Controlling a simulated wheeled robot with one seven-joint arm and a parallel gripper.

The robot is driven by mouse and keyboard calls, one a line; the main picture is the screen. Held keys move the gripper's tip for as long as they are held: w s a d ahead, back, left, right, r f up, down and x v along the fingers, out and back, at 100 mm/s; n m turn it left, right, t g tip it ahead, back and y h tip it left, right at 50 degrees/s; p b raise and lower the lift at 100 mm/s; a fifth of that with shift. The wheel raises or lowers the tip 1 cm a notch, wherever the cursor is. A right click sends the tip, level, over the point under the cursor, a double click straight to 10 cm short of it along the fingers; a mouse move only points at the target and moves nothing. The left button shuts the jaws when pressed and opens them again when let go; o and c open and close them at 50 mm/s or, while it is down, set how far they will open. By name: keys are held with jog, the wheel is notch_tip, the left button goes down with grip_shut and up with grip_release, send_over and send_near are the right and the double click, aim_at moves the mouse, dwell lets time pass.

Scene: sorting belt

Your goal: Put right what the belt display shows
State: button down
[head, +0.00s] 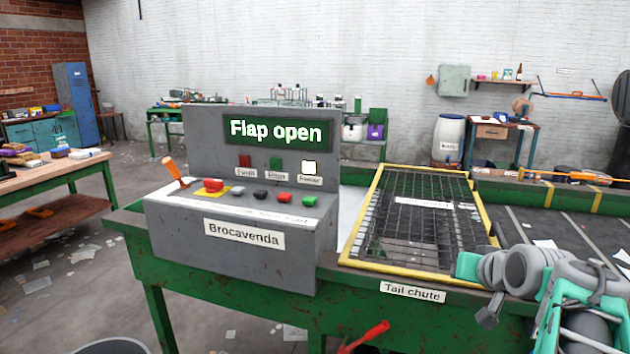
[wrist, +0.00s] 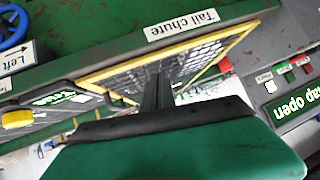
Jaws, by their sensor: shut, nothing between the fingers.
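The belt display (head: 279,130) on the grey control box reads "Flap open"; part of it shows in the wrist view (wrist: 298,104). Below it are a dark red lamp (head: 245,161), a dark green lamp (head: 276,164) and a bright white lamp (head: 309,167). The box front (head: 243,236), labelled "Brocavenda", carries an orange-handled lever (head: 174,170), a red button on yellow (head: 213,185) and several small buttons. A yellow-framed mesh guard (head: 348,250) lies by the "Tail chute" label (head: 412,291). My gripper (wrist: 157,88) is shut and empty, its fingers in front of the mesh in the wrist view.
The dark belt (head: 560,225) runs right of the mesh, partly behind my arm. A red handle (head: 368,335) sticks out below the green frame. The wrist view shows a blue wheel (wrist: 12,25) by a "Left" label and a yellow knob (wrist: 17,118).

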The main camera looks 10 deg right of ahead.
jog(key=a+f+n+g+y+p, duration=0.2)
jog(key=a+g+p, duration=0.15)
jog(key=a, duration=1.05)
jog(key=s+a+f+n+g+p, duration=0.3)
jog(key=s+a+f+g+p, duration=0.1)
jog(key=s+a, duration=0.8)
jog(key=shift+s+a+f+p, duration=0.35)
jog(key=shift+s+f+p, duration=0.1)
jog(key=shift+p, duration=0.2)
